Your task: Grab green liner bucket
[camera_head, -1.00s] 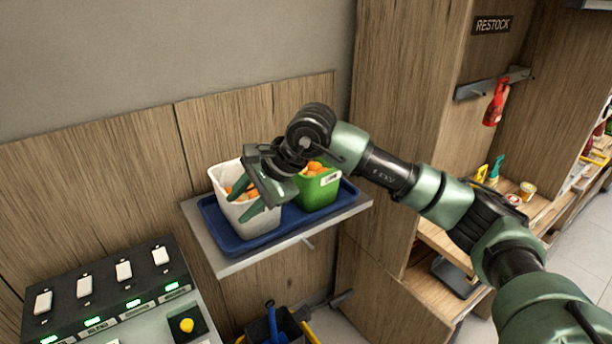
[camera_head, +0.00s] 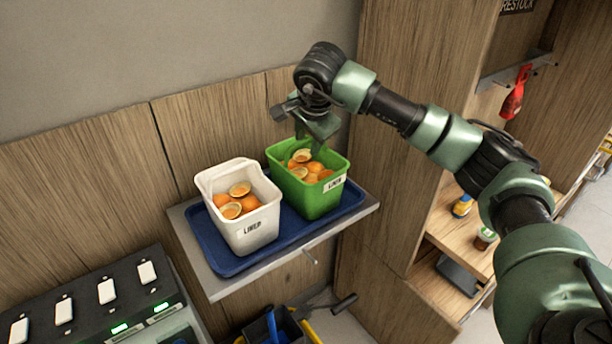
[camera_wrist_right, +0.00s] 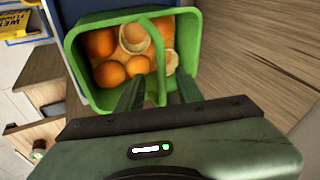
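The green liner bucket (camera_head: 310,200) stands upright on a blue tray, filled with oranges and cut orange halves (camera_head: 305,165). A label is on its front right side. My right gripper (camera_head: 312,138) is over its back rim, pointing down. In the right wrist view, the bucket (camera_wrist_right: 85,75) lies just beyond the two fingers (camera_wrist_right: 160,90). The fingers are apart, with a thin curved green strip, like the bucket's handle, between them. I see gaps on both sides of the strip. My left gripper is not in view.
A white bucket (camera_head: 250,228) with oranges stands close to the left of the green one. Both are on the blue tray (camera_head: 222,262) on a wall shelf (camera_head: 212,285). A wooden panel (camera_head: 395,150) rises at the right. A switch box (camera_head: 95,305) is at lower left.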

